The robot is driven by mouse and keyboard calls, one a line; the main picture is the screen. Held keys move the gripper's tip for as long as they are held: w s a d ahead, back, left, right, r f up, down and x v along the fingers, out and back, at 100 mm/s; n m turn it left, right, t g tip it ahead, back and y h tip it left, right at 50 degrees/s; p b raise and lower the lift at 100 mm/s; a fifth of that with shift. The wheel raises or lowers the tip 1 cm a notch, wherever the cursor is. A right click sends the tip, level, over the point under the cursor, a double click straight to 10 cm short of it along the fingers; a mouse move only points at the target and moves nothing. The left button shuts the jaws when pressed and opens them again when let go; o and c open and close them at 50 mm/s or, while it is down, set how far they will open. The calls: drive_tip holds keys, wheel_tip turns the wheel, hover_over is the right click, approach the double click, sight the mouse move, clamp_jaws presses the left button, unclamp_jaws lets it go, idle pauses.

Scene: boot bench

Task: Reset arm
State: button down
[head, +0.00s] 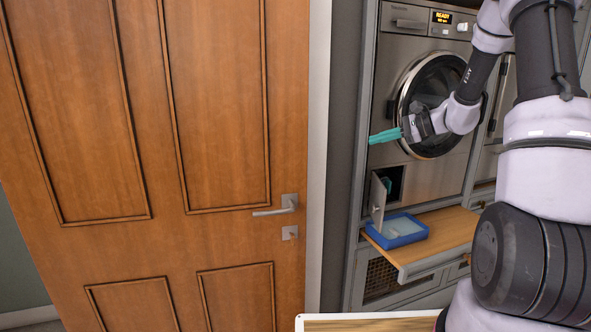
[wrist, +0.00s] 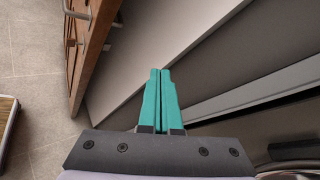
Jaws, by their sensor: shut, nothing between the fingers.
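My gripper (head: 371,138) has teal fingers and is in front of the washing machine (head: 417,178) in the head view, pointing left toward the grey frame beside the door. In the wrist view the two teal fingers of my gripper (wrist: 160,72) lie side by side, closed and empty. My arm reaches in from the right of the head view. The fingers appear clear of the things around them.
A wooden door (head: 215,110) with a lever handle fills the left. Below the machine's round door, a small flap (head: 378,197) stands open beside a dark recess. A blue tray (head: 398,242) sits on a pulled-out wooden shelf (head: 446,236). The floor (wrist: 35,60) shows at left in the wrist view.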

drive_tip(key=s+a+r+n+g+h, duration=0.1)
drive_tip(key=s+a+r+n+h, duration=0.15)
drive_tip(key=s+r, duration=0.4)
drive_tip(key=s+a+r+n+g+h, duration=0.1)
drive_tip(key=s+a+r+n+h, duration=0.2)
drive_tip(key=s, duration=0.7)
drive_tip(key=s+d+r+n+t+h, duration=0.1)
drive_tip(key=s+d+r+n+h, duration=0.1)
drive_tip(key=s, duration=0.5)
drive_tip(key=s+d+r+n+t+h, duration=0.2)
drive_tip(key=s+n, duration=0.3)
drive_tip(key=s, duration=0.3)
drive_tip(key=shift+s+d, duration=0.15)
drive_tip(key=shift+d, duration=0.35)
drive_tip(key=shift+h, duration=0.25)
